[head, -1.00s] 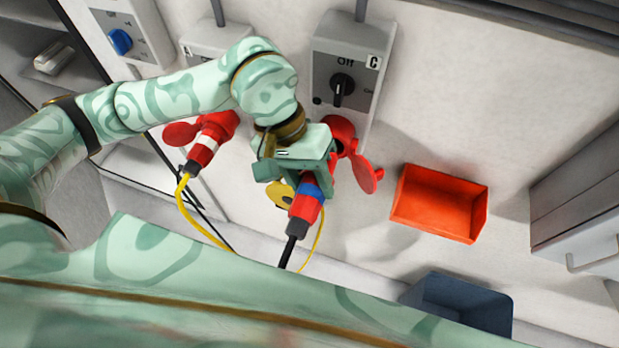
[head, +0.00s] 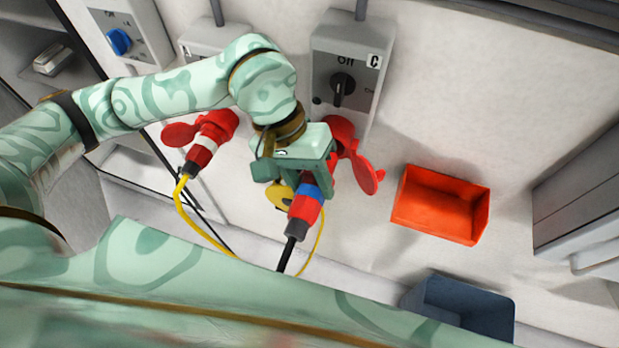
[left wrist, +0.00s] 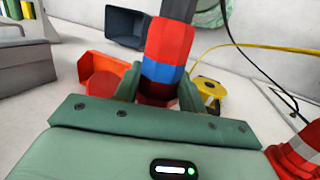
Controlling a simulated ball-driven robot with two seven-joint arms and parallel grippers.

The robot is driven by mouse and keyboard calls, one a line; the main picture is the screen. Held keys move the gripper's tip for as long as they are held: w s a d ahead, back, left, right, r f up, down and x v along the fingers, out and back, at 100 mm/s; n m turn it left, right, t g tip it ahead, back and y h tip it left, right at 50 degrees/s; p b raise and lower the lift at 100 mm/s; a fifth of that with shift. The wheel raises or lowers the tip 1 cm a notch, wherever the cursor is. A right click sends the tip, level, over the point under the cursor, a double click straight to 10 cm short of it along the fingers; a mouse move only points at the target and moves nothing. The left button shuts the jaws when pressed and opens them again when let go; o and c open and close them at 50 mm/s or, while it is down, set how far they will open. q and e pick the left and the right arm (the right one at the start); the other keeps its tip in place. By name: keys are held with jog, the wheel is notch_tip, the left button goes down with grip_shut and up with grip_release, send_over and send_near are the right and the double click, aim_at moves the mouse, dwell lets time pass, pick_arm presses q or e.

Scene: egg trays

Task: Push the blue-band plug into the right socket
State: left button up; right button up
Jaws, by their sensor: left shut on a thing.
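The blue-band plug (head: 305,206) is red with a blue ring and a black cable running down from its end. My left gripper (head: 318,178) is shut on it; in the left wrist view the plug (left wrist: 168,50) stands between the two fingers. The right socket (head: 341,136) is red, under the grey switch box marked C, with its red lid (head: 364,172) swung open. The gripper and plug are right in front of this socket. The plug's front end is hidden by the gripper, so I cannot tell whether it is inside the socket. My right gripper is out of view.
A white-band red plug (head: 203,150) with a yellow cable sits at the left socket (head: 220,122). A yellow disc-shaped thing (head: 279,194) is just left of the blue-band plug. An orange bin (head: 440,204) and a dark blue bin (head: 460,303) are to the right.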

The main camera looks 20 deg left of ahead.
pick_arm(q)
jog(key=shift+b, duration=0.45)
jog(key=shift+w+b, duration=0.6)
jog(key=shift+w, duration=0.85)
dwell(0.4)
jog(key=shift+b, duration=0.45)
dwell(0.4)
jog(key=shift+w+d+b, duration=0.1)
jog(key=shift+w+b, duration=0.35)
jog(key=shift+w, duration=0.35)
dwell(0.5)
jog(key=shift+b, duration=0.45)
jog(key=shift+w+b, duration=0.35)
jog(key=shift+w, duration=0.55)
dwell(1.0)
jog(key=o, duration=0.4)
jog(key=shift+w, duration=0.1)
jog(key=o, duration=0.8)
